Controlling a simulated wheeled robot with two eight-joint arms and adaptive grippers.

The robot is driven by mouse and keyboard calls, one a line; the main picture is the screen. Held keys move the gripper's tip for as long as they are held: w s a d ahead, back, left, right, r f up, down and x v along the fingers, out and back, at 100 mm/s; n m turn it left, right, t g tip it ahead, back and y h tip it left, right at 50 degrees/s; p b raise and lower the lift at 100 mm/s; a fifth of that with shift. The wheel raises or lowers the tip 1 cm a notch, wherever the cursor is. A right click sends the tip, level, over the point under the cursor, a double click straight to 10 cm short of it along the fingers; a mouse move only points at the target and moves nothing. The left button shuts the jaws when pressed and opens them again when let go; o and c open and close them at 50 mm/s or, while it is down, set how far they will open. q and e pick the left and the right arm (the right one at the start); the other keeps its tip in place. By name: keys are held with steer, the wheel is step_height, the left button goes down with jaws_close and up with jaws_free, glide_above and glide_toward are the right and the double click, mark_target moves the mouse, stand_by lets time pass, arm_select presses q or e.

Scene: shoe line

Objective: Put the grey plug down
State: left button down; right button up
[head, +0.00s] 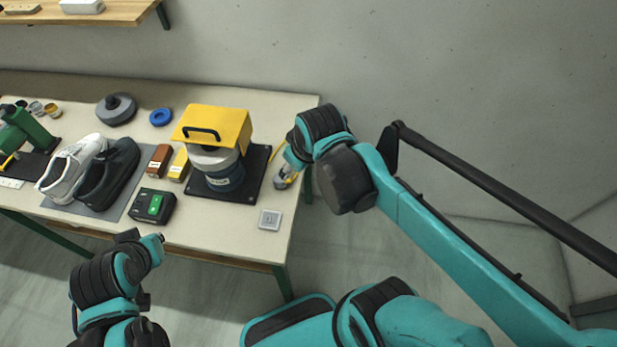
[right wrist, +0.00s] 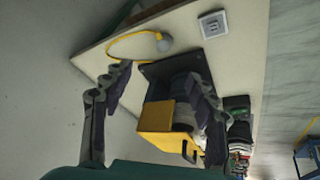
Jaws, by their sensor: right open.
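The grey plug (right wrist: 165,43) lies on the table at the end of a yellow cable in the right wrist view. In the head view the plug (head: 283,182) shows partly beside my right gripper (head: 291,164), at the table's right end. My right gripper (right wrist: 158,76) is open, and the plug shows beyond its fingertips, not clasped between them. A square socket plate (head: 269,220) lies near the table's front right corner; it also shows in the right wrist view (right wrist: 213,24). My left gripper (head: 152,246) is in front of the table's front edge; its jaws are unclear.
A machine with a yellow hood (head: 212,125) stands on a black base left of my right gripper. Black and white shoes (head: 108,172), a black box with a green button (head: 153,205) and small boxes lie further left. Bare tabletop surrounds the socket plate.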

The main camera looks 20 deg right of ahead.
steer(key=s+m, duration=0.1)
steer(key=s+m+t, duration=0.1)
steer(key=s, duration=0.1)
steer(key=s+m+t, duration=0.1)
steer(key=s, duration=0.1)
steer(key=shift+s+d+f+m, duration=0.1)
steer(key=shift+d+f+m, duration=0.1)
steer(key=shift+d+m, duration=0.15)
step_height(320, 180, down, 7)
steer(key=b, duration=0.6)
steer(key=shift+r+b, duration=0.15)
steer(key=shift+b, duration=0.25)
